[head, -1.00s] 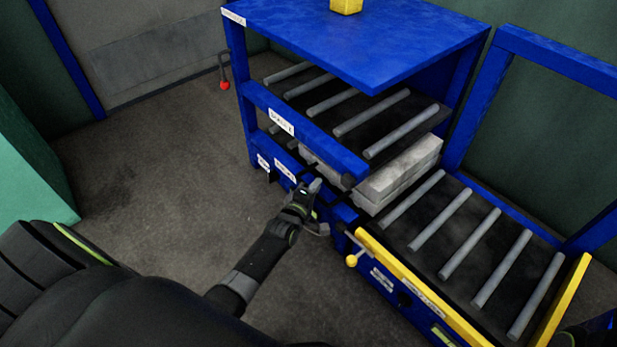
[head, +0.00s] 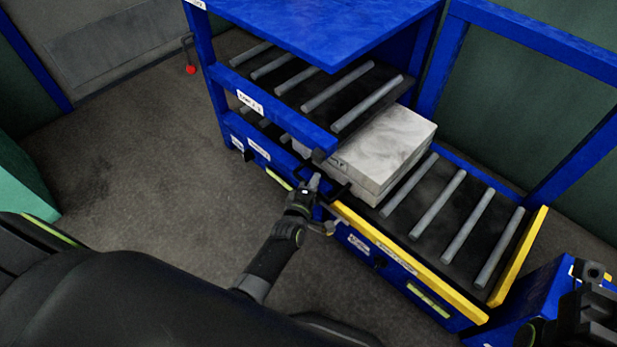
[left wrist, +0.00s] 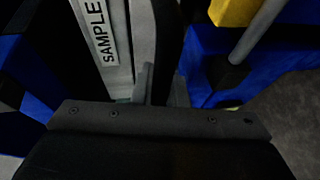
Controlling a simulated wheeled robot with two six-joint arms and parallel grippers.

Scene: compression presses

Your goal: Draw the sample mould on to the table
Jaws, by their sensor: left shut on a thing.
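The sample mould (head: 392,140) is a pale grey block. It sits partly on the roller table (head: 411,258) and partly under the press's lower bay. Its SAMPLE label (left wrist: 92,30) shows in the left wrist view. My left gripper (head: 317,184) is at the mould's near side, shut on its black handle (left wrist: 168,45). The fingers also show in the left wrist view (left wrist: 157,85). The mould's rear left part is hidden by the press frame. My right gripper (head: 592,275) is partly in view at the lower right, and its jaws are unclear.
The blue press frame (head: 275,105) with roller shelves stands left of the table. The table's rollers (head: 467,215) right of the mould are bare. Yellow rails edge its front and right end. A red-knobbed lever (head: 190,69) hangs at the far left. A blue box (head: 535,295) stands lower right.

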